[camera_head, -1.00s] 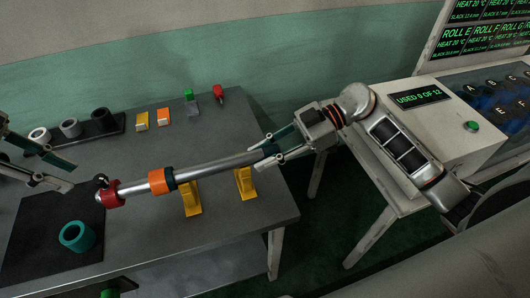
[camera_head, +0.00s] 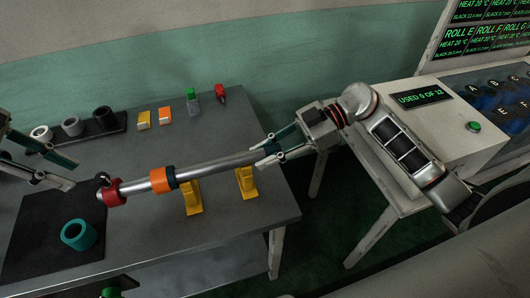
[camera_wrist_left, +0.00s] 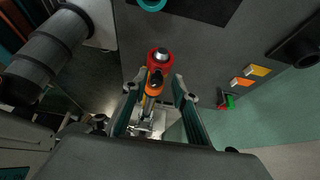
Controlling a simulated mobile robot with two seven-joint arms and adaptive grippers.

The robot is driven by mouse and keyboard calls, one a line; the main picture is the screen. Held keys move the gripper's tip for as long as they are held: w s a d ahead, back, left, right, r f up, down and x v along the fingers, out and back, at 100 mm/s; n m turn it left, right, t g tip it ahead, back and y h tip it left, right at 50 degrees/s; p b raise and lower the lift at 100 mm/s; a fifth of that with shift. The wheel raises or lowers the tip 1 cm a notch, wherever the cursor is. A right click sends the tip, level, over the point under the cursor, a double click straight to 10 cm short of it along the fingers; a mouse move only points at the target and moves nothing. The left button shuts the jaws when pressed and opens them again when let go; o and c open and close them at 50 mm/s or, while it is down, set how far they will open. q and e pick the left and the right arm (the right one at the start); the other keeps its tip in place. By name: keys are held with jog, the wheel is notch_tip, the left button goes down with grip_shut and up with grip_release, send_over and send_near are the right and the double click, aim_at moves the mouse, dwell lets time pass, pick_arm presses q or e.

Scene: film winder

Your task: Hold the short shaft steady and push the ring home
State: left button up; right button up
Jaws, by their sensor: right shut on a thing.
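The long silver shaft (camera_head: 218,167) slants above the table's front part. My right gripper (camera_head: 264,153) is shut on the shaft's right end. My left gripper (camera_head: 74,174) is open and empty, left of the red collar and apart from it. In the left wrist view the red collar (camera_wrist_left: 160,65) and orange ring (camera_wrist_left: 153,90) show between my open fingers. I cannot tell which part is the short shaft.
Two yellow supports (camera_head: 193,199) (camera_head: 246,184) stand under the shaft. A teal ring (camera_head: 79,235) lies on the black mat (camera_head: 35,250). Several rings stand on a dark rack (camera_head: 98,133) at the back left. Yellow, orange, green and red small items line the back edge.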

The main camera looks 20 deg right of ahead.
pick_arm(q)
jog(key=shift+o, duration=0.3)
jog(key=shift+o, duration=1)
